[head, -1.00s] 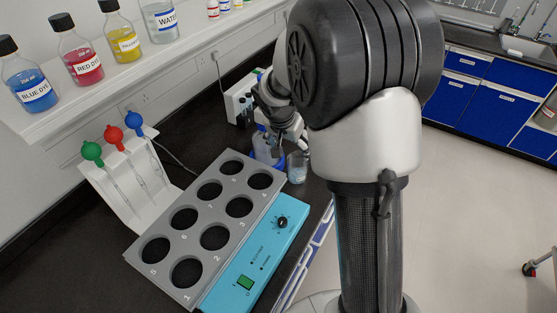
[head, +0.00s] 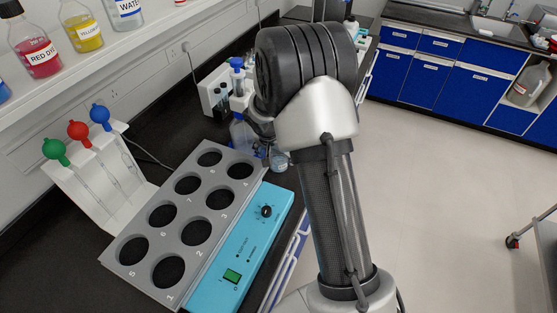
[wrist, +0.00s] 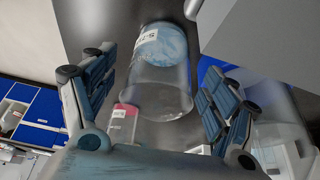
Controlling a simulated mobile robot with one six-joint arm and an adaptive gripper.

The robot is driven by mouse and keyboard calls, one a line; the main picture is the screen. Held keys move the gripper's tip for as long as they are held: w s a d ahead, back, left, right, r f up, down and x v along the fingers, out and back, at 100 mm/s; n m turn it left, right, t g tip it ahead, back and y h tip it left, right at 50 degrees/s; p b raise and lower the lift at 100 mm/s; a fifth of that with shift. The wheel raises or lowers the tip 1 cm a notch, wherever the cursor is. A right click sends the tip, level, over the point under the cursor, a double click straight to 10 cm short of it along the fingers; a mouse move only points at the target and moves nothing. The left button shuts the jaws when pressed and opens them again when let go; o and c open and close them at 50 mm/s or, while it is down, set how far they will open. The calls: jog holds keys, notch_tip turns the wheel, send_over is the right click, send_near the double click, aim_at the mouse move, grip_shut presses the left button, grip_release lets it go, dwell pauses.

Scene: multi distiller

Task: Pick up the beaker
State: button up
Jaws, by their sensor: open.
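The beaker (wrist: 165,92) is clear glass with a white label and pale blue at its far end. In the wrist view it lies between the two finger pads of my gripper (wrist: 158,68), with a visible gap on each side. My gripper is open and does not hold it. In the head view the beaker (head: 279,163) stands on the dark bench beyond the heating unit, partly covered by my arm. My gripper (head: 263,143) is beside it there, and its fingers are mostly hidden.
A grey rack with several round holes on a blue heating unit (head: 240,250) stands in front. A pipette stand (head: 85,180) is at left.

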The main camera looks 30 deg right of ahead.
jog(key=shift+x, duration=1.15)
jog(key=shift+r, duration=0.1)
jog(key=shift+c, duration=0.5)
jog(key=c, duration=1.2)
jog(key=shift+r+b, duration=0.1)
jog(key=shift+b, duration=0.2)
